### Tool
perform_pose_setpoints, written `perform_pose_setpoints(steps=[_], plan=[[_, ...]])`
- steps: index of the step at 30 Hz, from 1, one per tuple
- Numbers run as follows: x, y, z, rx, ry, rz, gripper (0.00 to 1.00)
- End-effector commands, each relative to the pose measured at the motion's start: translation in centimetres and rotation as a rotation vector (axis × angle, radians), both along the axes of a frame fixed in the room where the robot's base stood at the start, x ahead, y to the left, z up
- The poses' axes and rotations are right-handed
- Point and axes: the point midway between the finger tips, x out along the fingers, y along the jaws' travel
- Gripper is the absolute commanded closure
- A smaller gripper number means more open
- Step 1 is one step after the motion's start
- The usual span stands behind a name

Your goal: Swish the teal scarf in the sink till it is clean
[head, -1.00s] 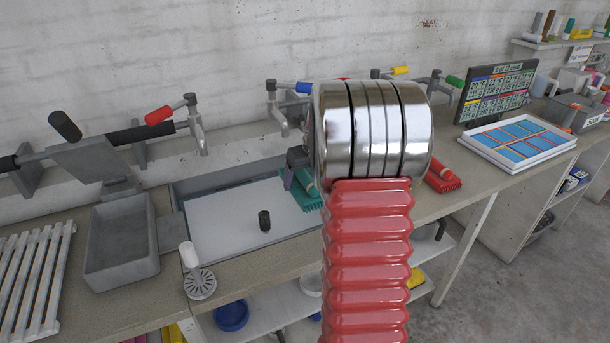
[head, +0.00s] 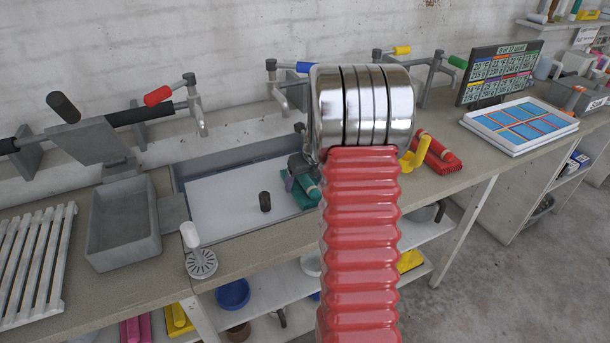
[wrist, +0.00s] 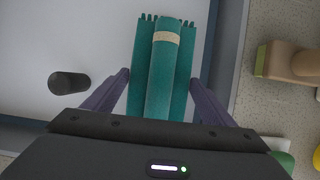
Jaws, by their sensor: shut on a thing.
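The teal scarf (wrist: 165,75) is a flat ribbed bundle with a roll along its middle and a pale band near the far end. My gripper (wrist: 160,80) has its purple fingers on both sides of the bundle and is shut on it. In the head view the scarf (head: 306,190) shows at the right end of the sink (head: 180,180), partly hidden by my arm. The sink is grey-rimmed with a wide white surface inside. I cannot tell whether the scarf touches that surface, nor whether it has dirt on it.
A dark peg (head: 265,201) stands on the white surface. Taps with red (head: 158,95) and blue handles reach out from the wall. A grey basin (head: 124,225) and slatted rack (head: 38,255) lie left. A red bundle (head: 436,153), yellow hook (head: 414,155) and white tray (head: 520,126) lie right.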

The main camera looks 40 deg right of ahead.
Motion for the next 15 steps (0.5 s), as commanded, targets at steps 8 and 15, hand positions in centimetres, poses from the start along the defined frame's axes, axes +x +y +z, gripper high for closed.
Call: perform_pose_setpoints(steps=[8,15], plan=[[0.0,-0.1,-2.4,0.001,0.0,-0.002,0.5],[0.0,-0.1,-4.4,0.001,0.0,-0.002,0.5]])
